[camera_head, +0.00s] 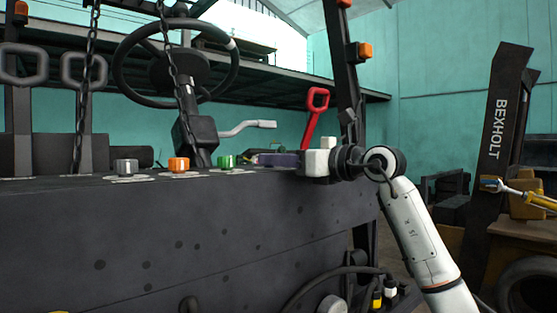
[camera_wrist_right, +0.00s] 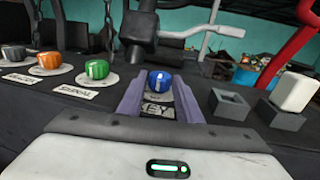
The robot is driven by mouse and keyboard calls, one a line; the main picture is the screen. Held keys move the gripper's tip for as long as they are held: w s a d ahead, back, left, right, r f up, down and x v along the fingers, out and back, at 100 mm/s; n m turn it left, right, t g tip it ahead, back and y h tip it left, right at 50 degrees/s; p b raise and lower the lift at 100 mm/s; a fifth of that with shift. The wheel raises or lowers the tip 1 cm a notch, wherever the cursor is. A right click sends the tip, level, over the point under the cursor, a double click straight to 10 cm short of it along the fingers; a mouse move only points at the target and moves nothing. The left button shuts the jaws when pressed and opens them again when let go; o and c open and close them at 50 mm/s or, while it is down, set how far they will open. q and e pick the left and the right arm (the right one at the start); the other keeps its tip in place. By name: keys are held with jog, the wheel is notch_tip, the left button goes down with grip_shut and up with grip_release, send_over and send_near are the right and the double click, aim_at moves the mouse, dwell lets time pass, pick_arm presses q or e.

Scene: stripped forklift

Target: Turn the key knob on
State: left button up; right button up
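The key knob is a blue knob (camera_wrist_right: 159,79) on a pale round plate, with a label ending in "EY" (camera_wrist_right: 158,111) partly covered in front of it. My right gripper (camera_wrist_right: 159,84) is open, with one purple finger on each side of the knob. The fingers seem slightly apart from the knob; contact is not clear. In the head view my right gripper (camera_head: 260,159) reaches in from the right, low over the panel top, and mostly hides the blue knob. My left gripper is not in view.
Green (camera_head: 227,161), orange (camera_head: 179,164) and grey (camera_head: 126,167) knobs sit in a row to the left on the dark panel (camera_head: 190,220). A red lever (camera_head: 315,115), a steering wheel (camera_head: 176,65) and chains rise behind. A white block (camera_wrist_right: 295,92) stands right of the gripper.

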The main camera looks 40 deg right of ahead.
jog(key=c, duration=0.5)
jog(key=shift+c, duration=0.2)
jog(key=shift+a+h, duration=0.1)
jog(key=shift+h, duration=0.4)
jog(key=shift+a+m+t+h, duration=0.15)
jog(key=shift+m+t+h, duration=0.15)
jog(key=shift+m+h, duration=0.45)
jog(key=m+h, duration=0.2)
jog(key=h, duration=0.1)
jog(key=shift+a, duration=0.25)
jog(key=shift+a+m+h+b, duration=0.2)
jog(key=shift+m+h+b, duration=0.75)
jog(key=shift+h, duration=0.7)
jog(key=shift+m+g+h, duration=0.4)
jog(key=o, duration=1)
